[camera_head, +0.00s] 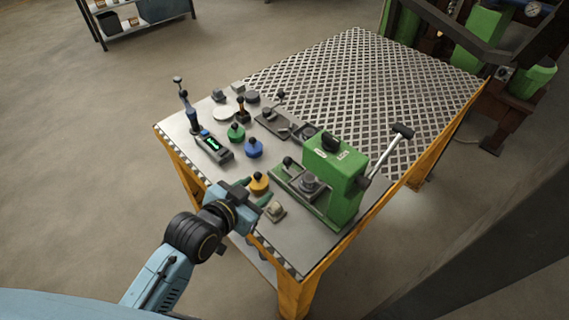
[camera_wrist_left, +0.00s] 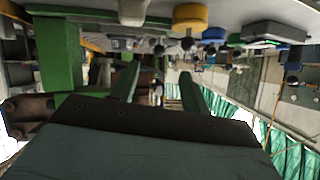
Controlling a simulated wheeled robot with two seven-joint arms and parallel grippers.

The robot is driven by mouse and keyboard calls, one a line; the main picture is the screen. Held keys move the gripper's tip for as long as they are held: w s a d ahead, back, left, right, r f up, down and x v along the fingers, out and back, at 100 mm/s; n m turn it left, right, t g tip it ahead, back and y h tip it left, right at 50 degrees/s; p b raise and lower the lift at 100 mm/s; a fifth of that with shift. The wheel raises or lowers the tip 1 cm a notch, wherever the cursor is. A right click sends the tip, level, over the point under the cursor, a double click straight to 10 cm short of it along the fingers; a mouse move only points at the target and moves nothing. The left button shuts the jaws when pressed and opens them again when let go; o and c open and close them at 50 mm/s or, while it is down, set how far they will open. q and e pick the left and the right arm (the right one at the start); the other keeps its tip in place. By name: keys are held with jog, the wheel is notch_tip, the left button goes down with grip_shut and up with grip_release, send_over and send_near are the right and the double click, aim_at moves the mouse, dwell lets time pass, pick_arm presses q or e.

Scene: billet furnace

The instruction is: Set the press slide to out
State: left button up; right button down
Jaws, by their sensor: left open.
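The green press (camera_head: 345,198) stands at the table's front right, with a silver lever ending in a black grip (camera_head: 403,131). Its low green base reaches left and carries a grey slide block (camera_head: 310,184); a small black knob (camera_head: 288,161) stands at the base's far left end. I cannot tell the slide's exact position. My left gripper (camera_head: 267,196) is open and empty at the table's front edge, left of the press and apart from it. Its green fingers also show in the left wrist view (camera_wrist_left: 157,80), with the green press (camera_wrist_left: 58,55) at the left. My right gripper is out of view.
A yellow knobbed piece (camera_head: 259,183) and a small beige block (camera_head: 275,211) lie close to the left gripper. Blue (camera_head: 253,148) and green (camera_head: 236,132) knobbed pieces and a lit handheld device (camera_head: 213,146) lie farther left. The table's grated part (camera_head: 365,85) is clear.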

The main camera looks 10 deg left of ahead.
aim_at(285, 163)
pick_arm(q)
jog(key=shift+t, duration=0.4)
jog(key=b+x, duration=0.1)
jog(key=x, duration=0.3)
jog(key=b+x, duration=0.1)
jog(key=x, duration=0.3)
jog(key=r+x, duration=0.1)
jog(key=x, duration=0.4)
jog(key=shift+w+d+r+b, duration=0.1)
jog(key=shift+w+d+b, duration=0.1)
jog(key=shift+b, duration=0.2)
jog(key=shift+w+d, duration=0.2)
jog(key=shift+w, duration=0.25)
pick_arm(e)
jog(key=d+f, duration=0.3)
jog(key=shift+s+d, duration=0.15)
pick_arm(q)
jog(key=shift+c, duration=0.5)
grip_shut()
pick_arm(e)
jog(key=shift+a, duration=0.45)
